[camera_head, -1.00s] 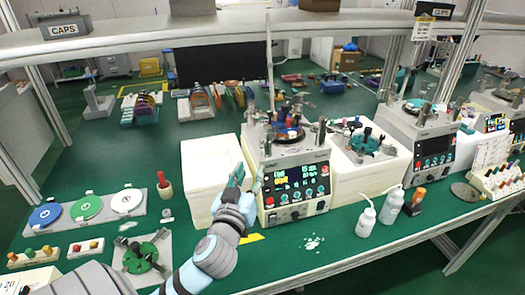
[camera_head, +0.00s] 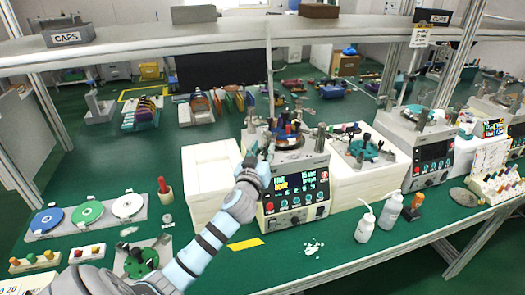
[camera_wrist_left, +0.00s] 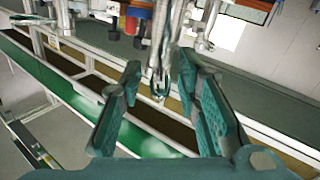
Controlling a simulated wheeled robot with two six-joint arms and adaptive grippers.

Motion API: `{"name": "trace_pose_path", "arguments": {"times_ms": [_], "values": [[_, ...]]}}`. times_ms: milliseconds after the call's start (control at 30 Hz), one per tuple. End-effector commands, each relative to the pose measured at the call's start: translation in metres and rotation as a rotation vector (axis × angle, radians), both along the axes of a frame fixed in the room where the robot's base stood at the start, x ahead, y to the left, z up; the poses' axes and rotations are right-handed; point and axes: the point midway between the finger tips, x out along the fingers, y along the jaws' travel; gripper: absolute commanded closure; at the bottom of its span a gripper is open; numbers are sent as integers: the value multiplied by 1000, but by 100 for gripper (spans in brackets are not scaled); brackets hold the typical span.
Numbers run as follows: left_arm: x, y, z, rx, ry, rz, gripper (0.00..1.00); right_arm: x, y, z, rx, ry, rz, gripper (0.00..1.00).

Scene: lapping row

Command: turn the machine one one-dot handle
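Machine one is probably the nearest grey machine (camera_head: 294,207) with a lit display, standing on the green bench. Metal posts and coloured parts stand on its top. My left gripper (camera_head: 259,158) is by its upper left front edge and partly hides that corner. In the left wrist view, my left gripper (camera_wrist_left: 162,66) is open, its two teal fingers apart. An upright metal part (camera_wrist_left: 158,55) shows beyond and between the fingertips; I cannot tell whether they touch it. No dot mark is readable, so I cannot tell which handle is the one-dot one. My right gripper is not in view.
A white block (camera_head: 205,175) stands left of the machine, another (camera_head: 365,185) right of it. Two white bottles (camera_head: 391,210) stand at the front right. A tray of coloured discs (camera_head: 88,214) lies at left. A shelf (camera_head: 230,32) runs overhead.

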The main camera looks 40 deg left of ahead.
Motion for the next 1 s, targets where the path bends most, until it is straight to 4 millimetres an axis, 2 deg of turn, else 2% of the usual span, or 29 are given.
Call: {"name": "trace_pose_path", "arguments": {"times_ms": [33, 133, 167, 633, 1000], "values": [[0, 0, 0, 0, 0, 0, 82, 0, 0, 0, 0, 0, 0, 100], [0, 0, 0, 0, 0, 0, 98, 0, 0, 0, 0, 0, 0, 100], [0, 0, 0, 0, 0, 0, 100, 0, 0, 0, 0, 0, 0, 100], [-1, 2, 0, 3, 1, -18, 100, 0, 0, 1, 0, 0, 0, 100], [-3, 11, -1, 5, 5, -174, 100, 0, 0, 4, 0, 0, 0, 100]]}}
